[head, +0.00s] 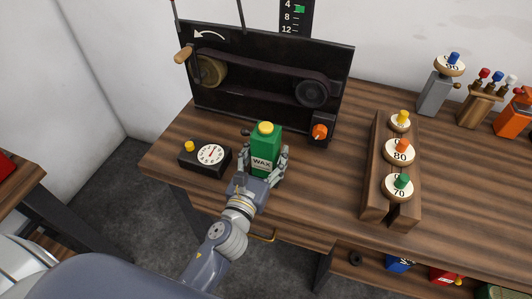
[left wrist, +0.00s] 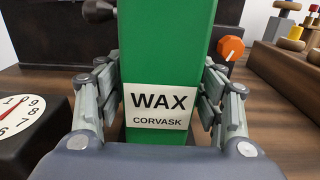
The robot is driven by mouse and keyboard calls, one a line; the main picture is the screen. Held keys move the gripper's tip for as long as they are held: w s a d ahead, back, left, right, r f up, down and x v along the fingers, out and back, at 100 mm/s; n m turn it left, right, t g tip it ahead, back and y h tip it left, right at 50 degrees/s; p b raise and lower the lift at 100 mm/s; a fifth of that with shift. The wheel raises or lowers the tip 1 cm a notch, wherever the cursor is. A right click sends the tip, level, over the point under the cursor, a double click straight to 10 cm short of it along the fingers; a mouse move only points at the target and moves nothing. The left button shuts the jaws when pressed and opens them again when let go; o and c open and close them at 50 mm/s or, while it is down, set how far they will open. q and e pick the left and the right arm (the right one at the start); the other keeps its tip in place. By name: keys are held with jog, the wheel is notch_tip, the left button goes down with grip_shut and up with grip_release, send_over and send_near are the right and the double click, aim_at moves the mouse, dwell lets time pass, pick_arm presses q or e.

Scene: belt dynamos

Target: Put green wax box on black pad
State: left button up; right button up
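The green wax box (head: 267,145), upright with a yellow cap and a white WAX label, is at the desk's front, before the belt machine. My left gripper (head: 262,163) has its fingers on both sides of it, close against its sides. In the left wrist view the box (left wrist: 165,55) fills the middle between the fingers of the left gripper (left wrist: 160,85). Whether its base touches the desk is hard to tell. I cannot make out a separate black pad. My right gripper is out of view.
A black dial box (head: 205,158) with a yellow knob stands left of the wax box. Behind is the black belt machine (head: 265,55) with an orange knob (head: 319,132). A wooden rack (head: 376,165) with numbered pieces stands right. Bare desk lies between box and rack.

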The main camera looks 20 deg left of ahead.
pick_arm(q)
jog(key=shift+r, duration=0.15)
jog(key=s+b, duration=0.4)
jog(key=s, duration=0.8)
jog(key=shift+a+b, duration=0.2)
jog(key=shift+b, duration=0.1)
dwell(0.3)
